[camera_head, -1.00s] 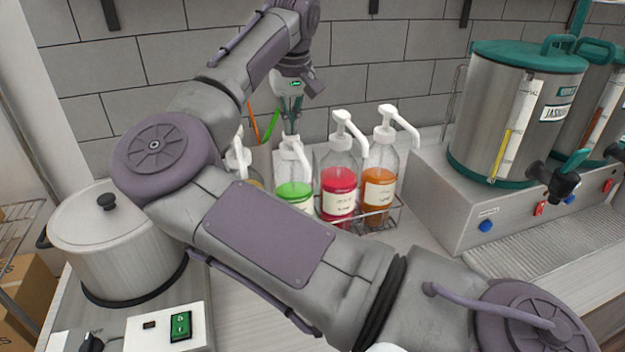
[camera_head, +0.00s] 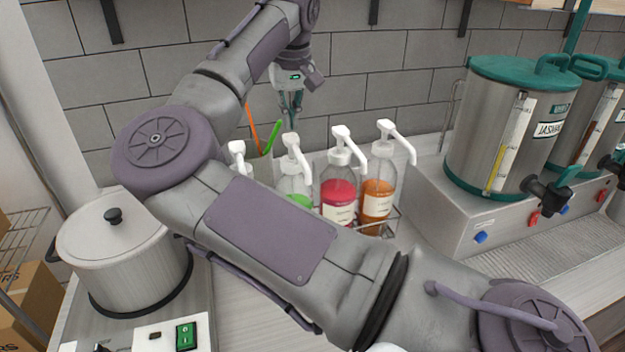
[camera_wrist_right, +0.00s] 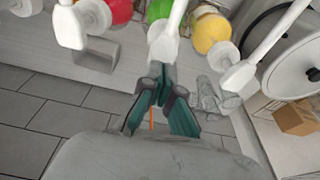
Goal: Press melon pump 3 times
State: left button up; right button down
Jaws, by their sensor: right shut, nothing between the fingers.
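Several white-pump bottles stand in a row. The one with green liquid (camera_head: 300,200) fits melon best, though I cannot read its label. Its white pump head (camera_head: 291,140) stands raised; its green body and white spout (camera_wrist_right: 164,46) show in the right wrist view. My right gripper (camera_head: 291,128) is shut and empty, pointing down just over or behind this pump head; I cannot tell whether it touches. Its closed fingers (camera_wrist_right: 160,86) sit by the spout in the right wrist view. My forearm hides the bottle's lower part. My left gripper is not in view.
Red (camera_head: 338,195) and orange (camera_head: 378,195) bottles stand close on the right, in a wire rack. A yellow bottle (camera_wrist_right: 210,32) is on the other side. A lidded pot (camera_head: 120,250) is at left, steel dispensers (camera_head: 505,130) at right. A tiled wall is behind.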

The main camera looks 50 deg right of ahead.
jog(key=shift+r, duration=0.1)
dwell(0.5)
notch_tip(320, 180, up, 6)
jog(key=p, duration=0.4)
jog(key=shift+p, duration=0.35)
